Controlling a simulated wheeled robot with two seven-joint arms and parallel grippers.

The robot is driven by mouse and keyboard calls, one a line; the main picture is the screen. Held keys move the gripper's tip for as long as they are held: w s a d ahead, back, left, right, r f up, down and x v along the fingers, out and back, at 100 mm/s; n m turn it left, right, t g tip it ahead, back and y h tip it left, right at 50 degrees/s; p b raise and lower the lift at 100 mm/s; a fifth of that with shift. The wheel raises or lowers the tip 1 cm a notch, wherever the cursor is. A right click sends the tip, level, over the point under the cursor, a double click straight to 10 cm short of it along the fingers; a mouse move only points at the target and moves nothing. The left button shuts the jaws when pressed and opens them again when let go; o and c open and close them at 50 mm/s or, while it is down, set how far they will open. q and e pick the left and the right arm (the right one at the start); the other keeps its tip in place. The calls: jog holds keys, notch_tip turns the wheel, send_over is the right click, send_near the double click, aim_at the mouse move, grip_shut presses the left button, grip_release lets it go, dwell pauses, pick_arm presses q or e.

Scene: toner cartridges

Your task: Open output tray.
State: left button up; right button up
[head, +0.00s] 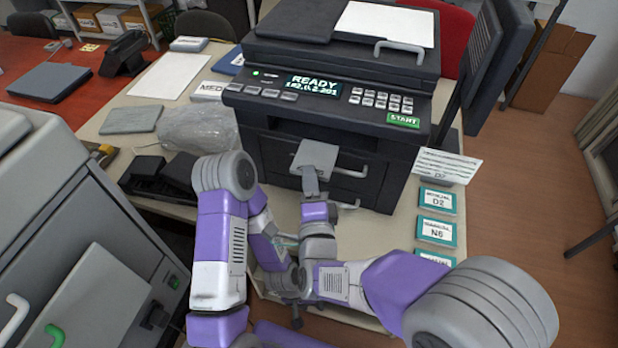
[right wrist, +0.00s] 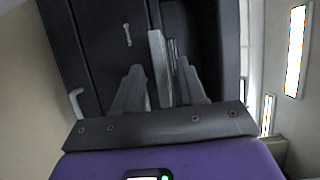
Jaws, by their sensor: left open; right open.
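The black printer (head: 330,110) stands on the table with its display reading READY. A light grey plate (head: 318,154), which looks like the output tray, sticks out of its front below the panel. My right gripper (head: 311,184) is at the plate's near edge. In the right wrist view the plate (right wrist: 157,55) shows edge-on between the open fingers of my right gripper (right wrist: 158,78), one on each side; contact cannot be told. My left gripper (head: 284,284) is open and lower, near the table's front edge, apart from the printer and partly hidden by my arms.
Light handles (head: 350,173) sit on the printer front beside and below the plate. Teal labelled boxes (head: 437,201) line the table's right side. A clear plastic bag (head: 198,128) and black cartridges (head: 158,178) lie left. A grey machine (head: 90,230) stands at front left.

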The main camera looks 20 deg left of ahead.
jog(key=v, duration=0.6)
jog(key=shift+s+d, duration=0.1)
jog(key=shift+s, duration=0.1)
